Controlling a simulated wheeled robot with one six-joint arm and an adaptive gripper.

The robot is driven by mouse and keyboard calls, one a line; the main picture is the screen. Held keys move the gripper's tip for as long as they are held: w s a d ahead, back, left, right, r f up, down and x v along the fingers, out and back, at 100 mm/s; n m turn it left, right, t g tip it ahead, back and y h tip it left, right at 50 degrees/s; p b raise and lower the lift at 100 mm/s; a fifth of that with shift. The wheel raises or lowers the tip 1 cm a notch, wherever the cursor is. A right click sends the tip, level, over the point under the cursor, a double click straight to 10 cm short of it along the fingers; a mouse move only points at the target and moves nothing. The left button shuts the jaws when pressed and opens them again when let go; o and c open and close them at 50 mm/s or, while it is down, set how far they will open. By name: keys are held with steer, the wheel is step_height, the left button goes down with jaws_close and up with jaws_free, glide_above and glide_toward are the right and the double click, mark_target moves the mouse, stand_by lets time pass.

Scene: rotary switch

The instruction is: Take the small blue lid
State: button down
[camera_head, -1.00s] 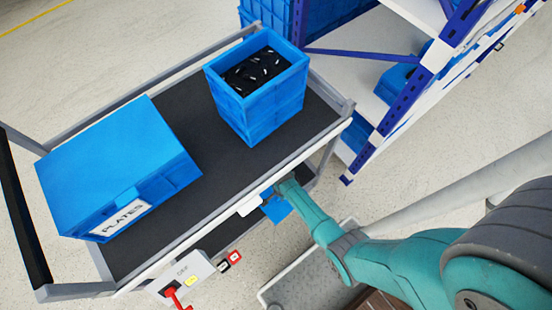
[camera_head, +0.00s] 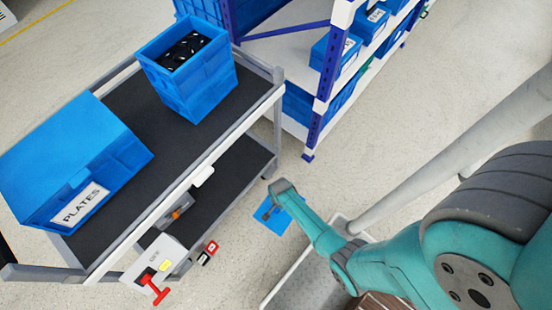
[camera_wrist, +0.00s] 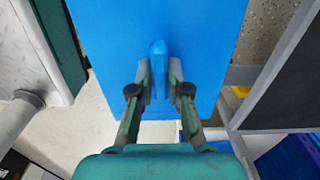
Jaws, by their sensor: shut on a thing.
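The small blue lid (camera_head: 270,222) is a flat blue panel held off the cart, at the end of my arm. In the wrist view the lid (camera_wrist: 205,35) fills the upper middle, with a raised blue handle (camera_wrist: 158,62) at its centre. My gripper (camera_wrist: 158,75) is shut on this handle, one finger on each side. In the head view my gripper (camera_head: 268,208) is small and partly hidden by my wrist, over the lid.
A cart with a dark top (camera_head: 150,110) stands at the left. It bears a lidded PLATES box (camera_head: 75,160) and an open blue crate (camera_head: 195,80) with black items. A switch box with a red handle (camera_head: 150,285) is on its front. Shelving (camera_head: 315,100) stands behind; floor between is clear.

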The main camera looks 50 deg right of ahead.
steer(key=s, duration=1)
steer(key=shift+s, duration=0.35)
steer(key=shift+s, duration=0.1)
steer(key=s, duration=0.9)
steer(key=shift+s, duration=0.4)
steer(key=shift+s, duration=0.1)
stand_by(0.5)
